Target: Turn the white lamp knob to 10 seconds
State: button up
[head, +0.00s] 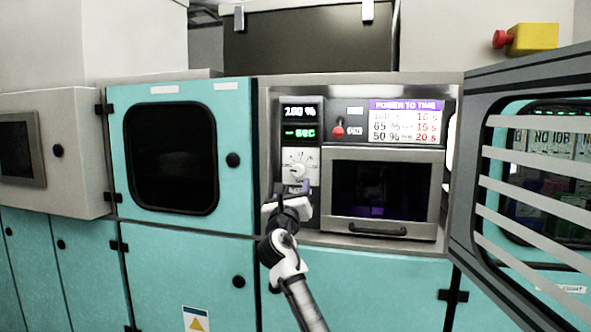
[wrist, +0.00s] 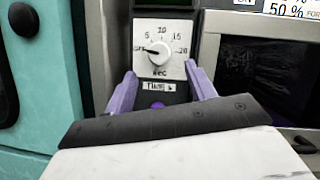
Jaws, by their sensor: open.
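The white lamp knob (head: 297,170) is on a white dial plate below two small displays, left of the dark chamber window. In the wrist view the knob (wrist: 160,48) sits in the middle of the plate, and its dark pointer is turned left, toward the "OFF" mark. The 10 mark is at the top of the dial. The displays read 100 % (head: 300,111) and "- SEC" (head: 299,133). My gripper (wrist: 157,80) is open, its two purple fingers below and either side of the dial, not closed on the knob. It also shows in the head view (head: 293,190).
A purple round button (wrist: 157,105) and a "TIME" label are below the dial. A red switch (head: 339,130) and a power-to-time chart (head: 406,121) are to its right. An open slatted door (head: 478,200) stands at right; a closed teal door (head: 230,110) is at left.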

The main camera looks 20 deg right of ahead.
aim_at(297, 172)
jog(key=p+x, duration=0.2)
jog(key=x, duration=0.6)
jog(key=shift+w, duration=0.1)
jog(key=shift+a, duration=0.1)
jog(key=c, duration=1)
